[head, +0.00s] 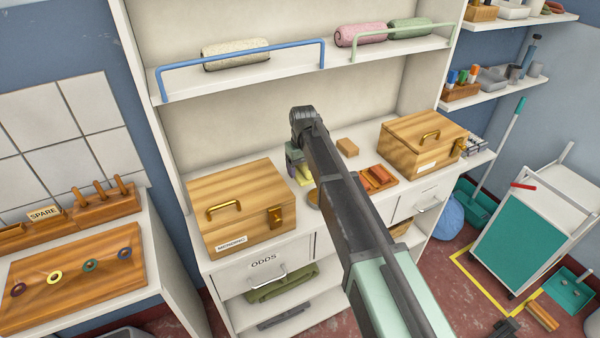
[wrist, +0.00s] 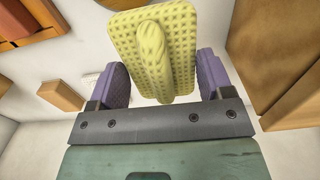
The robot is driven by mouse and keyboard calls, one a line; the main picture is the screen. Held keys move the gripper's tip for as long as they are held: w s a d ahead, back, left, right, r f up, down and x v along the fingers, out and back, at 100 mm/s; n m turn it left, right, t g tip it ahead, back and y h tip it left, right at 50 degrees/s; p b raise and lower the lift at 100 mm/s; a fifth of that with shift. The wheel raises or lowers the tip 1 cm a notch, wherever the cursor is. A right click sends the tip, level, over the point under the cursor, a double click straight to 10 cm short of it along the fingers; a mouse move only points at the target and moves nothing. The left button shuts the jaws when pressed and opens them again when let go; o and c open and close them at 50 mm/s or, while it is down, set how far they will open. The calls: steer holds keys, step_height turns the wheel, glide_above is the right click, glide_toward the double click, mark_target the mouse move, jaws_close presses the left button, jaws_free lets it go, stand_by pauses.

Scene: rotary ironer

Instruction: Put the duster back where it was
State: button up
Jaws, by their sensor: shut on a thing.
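The duster, a pale yellow waffle-textured pad with a rounded ridge along its back, shows in the wrist view (wrist: 182,48) between the purple fingers of my gripper (wrist: 162,80). My gripper is shut on it. In the head view, my gripper (head: 298,168) is over the white counter between two wooden boxes, and a strip of the yellow duster (head: 306,176) shows below it. My arm hides part of the counter there. I cannot tell whether the duster touches the counter.
A wooden box labelled MENDING (head: 235,225) stands left of my gripper; another wooden box (head: 422,140) stands right. A tan block (head: 347,147) and a tray with orange-brown blocks (head: 378,180) lie between them. A shelf with rolled towels (head: 237,54) and rails is above.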

mark_target(300, 172)
steer(key=shift+w+a, duration=0.25)
steer(key=shift+w, duration=0.25)
steer(key=shift+w+a, duration=0.25)
steer(key=shift+w, duration=0.2)
step_height(300, 172, down, 4)
steer(key=b, duration=0.4)
steer(key=shift+s, duration=0.15)
steer(key=o, duration=0.8)
steer(key=shift+r, duration=0.1)
step_height(300, 172, up, 8)
steer(key=p, duration=0.8)
steer(key=shift+d+r, duration=0.1)
steer(key=shift+r, duration=0.05)
steer(key=shift+s+d, duration=0.15)
steer(key=shift+s, duration=0.05)
steer(key=s+d+m, duration=0.2)
steer(key=s+d, duration=0.5)
steer(key=s, duration=0.2)
steer(key=s+d+m, duration=0.2)
steer(key=s+d, duration=0.5)
steer(key=s, duration=0.3)
steer(key=s+d+m, duration=0.2)
steer(key=s+d, duration=0.5)
steer(key=s, duration=0.3)
steer(key=shift+d+f, duration=0.2)
